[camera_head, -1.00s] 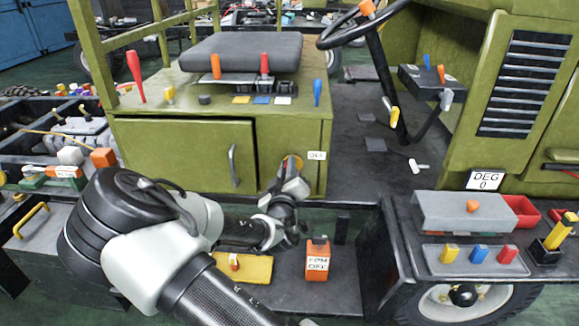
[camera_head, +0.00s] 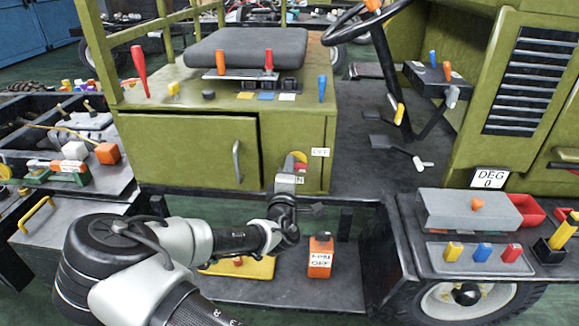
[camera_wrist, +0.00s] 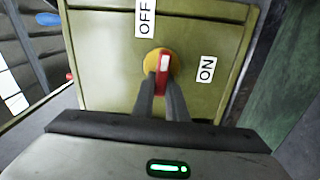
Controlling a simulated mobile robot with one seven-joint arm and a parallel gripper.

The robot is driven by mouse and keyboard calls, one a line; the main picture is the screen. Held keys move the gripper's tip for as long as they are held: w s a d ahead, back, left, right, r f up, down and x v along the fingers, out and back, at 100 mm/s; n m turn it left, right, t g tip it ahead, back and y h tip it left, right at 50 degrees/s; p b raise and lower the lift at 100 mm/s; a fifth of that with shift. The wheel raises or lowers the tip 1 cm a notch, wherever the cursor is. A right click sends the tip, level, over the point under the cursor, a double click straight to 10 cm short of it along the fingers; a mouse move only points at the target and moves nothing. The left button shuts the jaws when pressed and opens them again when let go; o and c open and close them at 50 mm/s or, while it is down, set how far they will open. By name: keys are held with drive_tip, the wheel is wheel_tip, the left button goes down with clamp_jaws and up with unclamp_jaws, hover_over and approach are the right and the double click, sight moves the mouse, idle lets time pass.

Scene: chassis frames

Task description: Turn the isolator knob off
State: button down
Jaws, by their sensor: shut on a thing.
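The isolator knob (camera_wrist: 163,75) is a red handle with a white mark on a yellow round plate (camera_wrist: 149,60), set in the green panel. My gripper (camera_wrist: 163,82) is shut on the red handle, one finger on each side. The handle's white mark points up in the wrist view, between the OFF label (camera_wrist: 145,17) at upper left and the ON label (camera_wrist: 207,69) at right.
A green cabinet door (camera_head: 190,150) with a grey handle is left of the knob. Below are an orange block (camera_head: 320,258) and a yellow plate (camera_head: 250,268) on a dark shelf. A grey tray (camera_head: 475,256) with coloured pieces stands at right.

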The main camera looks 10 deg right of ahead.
drive_tip(key=shift+f+n, duration=0.15)
drive_tip(key=shift+n, duration=0.25)
drive_tip(key=c, duration=1.8)
unclamp_jaws()
drive_tip(key=shift+o, duration=0.2)
drive_tip(key=shift+s, duration=0.1)
drive_tip(key=p+v, duration=0.1)
drive_tip(key=v, duration=1.6)
drive_tip(key=shift+s+p, duration=0.2)
drive_tip(key=shift+p, duration=0.15)
drive_tip(key=shift+a, duration=0.1)
